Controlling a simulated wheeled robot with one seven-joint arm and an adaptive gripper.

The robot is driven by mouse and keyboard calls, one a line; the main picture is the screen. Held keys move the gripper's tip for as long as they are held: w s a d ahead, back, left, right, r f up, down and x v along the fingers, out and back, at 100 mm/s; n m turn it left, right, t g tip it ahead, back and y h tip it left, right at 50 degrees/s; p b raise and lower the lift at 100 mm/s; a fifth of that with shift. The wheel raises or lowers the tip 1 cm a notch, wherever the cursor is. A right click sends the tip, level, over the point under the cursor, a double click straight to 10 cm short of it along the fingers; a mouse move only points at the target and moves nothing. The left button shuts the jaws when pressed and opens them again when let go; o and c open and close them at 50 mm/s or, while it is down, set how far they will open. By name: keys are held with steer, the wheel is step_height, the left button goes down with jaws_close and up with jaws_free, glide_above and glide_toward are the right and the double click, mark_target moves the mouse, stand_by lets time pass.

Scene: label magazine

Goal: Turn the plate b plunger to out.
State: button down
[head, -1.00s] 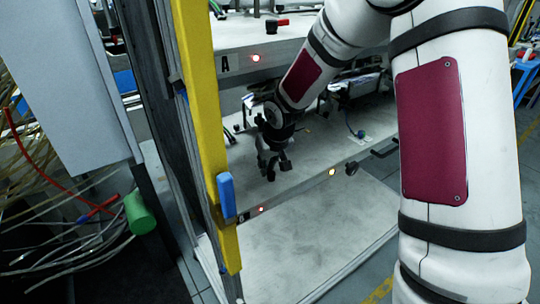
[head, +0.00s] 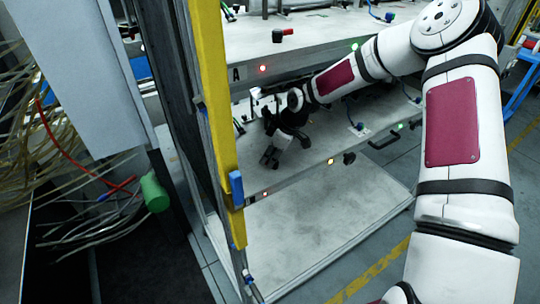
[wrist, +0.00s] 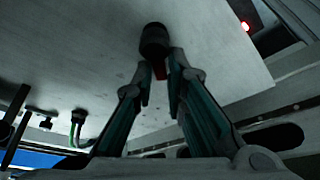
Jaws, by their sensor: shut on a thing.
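In the head view my gripper (head: 270,158) is low over the front edge of the lower plate (head: 300,172), near a small red light (head: 265,193). It hides the plunger there, so I cannot tell its turned position.
The upper plate, marked A, has a similar black and red plunger (head: 283,34) and a red light (head: 262,68). A yellow post (head: 208,90) with a blue clip (head: 236,188) stands close left of my gripper.

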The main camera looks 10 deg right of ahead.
steer(key=shift+w+d+n+g+b, duration=0.1)
steer(key=shift+d+n+g+b, duration=0.1)
steer(key=shift+n, duration=0.6)
steer(key=shift+w+d+n+g+b, duration=0.1)
steer(key=shift+d+n+g, duration=0.1)
steer(key=shift+n, duration=0.6)
steer(key=shift+s, duration=0.1)
steer(key=c, duration=1.7)
jaws_free()
steer(key=shift+a, duration=0.15)
steer(key=shift+a+y, duration=0.1)
steer(key=shift+y, duration=0.2)
steer(key=shift+r, duration=0.1)
steer(key=shift+d+r, duration=0.25)
steer(key=s+d, duration=0.1)
steer(key=d, duration=0.7)
steer(key=s+d, duration=0.1)
steer(key=d, duration=0.2)
steer(key=shift+s+d+r, duration=0.15)
steer(key=shift+s+d, duration=0.2)
steer(key=shift+d, duration=0.05)
